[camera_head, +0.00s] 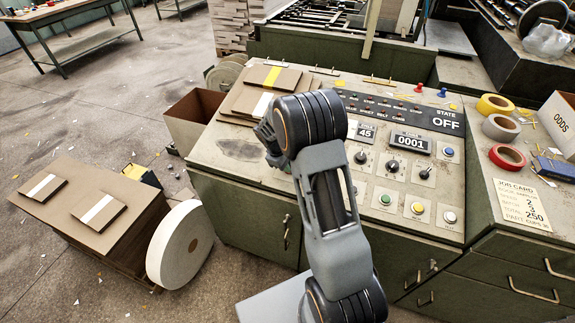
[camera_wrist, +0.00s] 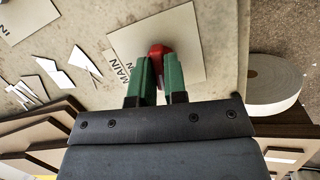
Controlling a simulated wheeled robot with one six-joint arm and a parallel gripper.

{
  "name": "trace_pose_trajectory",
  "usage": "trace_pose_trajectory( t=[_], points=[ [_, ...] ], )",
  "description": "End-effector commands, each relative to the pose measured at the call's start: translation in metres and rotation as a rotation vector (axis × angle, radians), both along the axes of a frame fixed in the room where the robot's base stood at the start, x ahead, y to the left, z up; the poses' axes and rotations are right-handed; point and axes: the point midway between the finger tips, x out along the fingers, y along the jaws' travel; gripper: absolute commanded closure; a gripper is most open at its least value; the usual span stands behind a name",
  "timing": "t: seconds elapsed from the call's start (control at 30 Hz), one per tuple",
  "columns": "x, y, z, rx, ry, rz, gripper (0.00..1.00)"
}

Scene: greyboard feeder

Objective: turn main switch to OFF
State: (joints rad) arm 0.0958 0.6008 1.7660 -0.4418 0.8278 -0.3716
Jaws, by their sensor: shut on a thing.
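The main switch shows in the wrist view as a red knob (camera_wrist: 157,50) on a pale square plate (camera_wrist: 190,25) lettered MAIN. My gripper (camera_wrist: 158,66) has its two green fingers shut on the red knob, one on each side. The knob's lower part and its pointer are hidden between the fingers, so its exact angle cannot be told. In the head view my arm hides the switch and most of the gripper. The STATE display (camera_head: 446,122) on the control panel (camera_head: 240,155) reads OFF.
Other panel knobs (camera_head: 392,166) and buttons (camera_head: 417,208) sit right of my arm. A counter (camera_head: 411,142) reads 0001. Tape rolls (camera_head: 507,157) and a job card (camera_head: 525,205) lie further right. Cardboard sheets (camera_head: 270,88) lie on the panel's left; a white roll (camera_head: 180,243) stands on the floor.

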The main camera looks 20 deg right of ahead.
Motion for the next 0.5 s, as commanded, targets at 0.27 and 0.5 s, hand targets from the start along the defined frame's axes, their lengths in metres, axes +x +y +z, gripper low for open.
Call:
trace_pose_trajectory(
  t=[0.27, 0.5],
  points=[
    [-0.0001, 0.0009, -0.0002, -0.021, 0.021, 0.124, 1.0],
    [-0.0001, 0.0008, -0.0001, -0.03, 0.029, 0.169, 1.0]
  ],
)
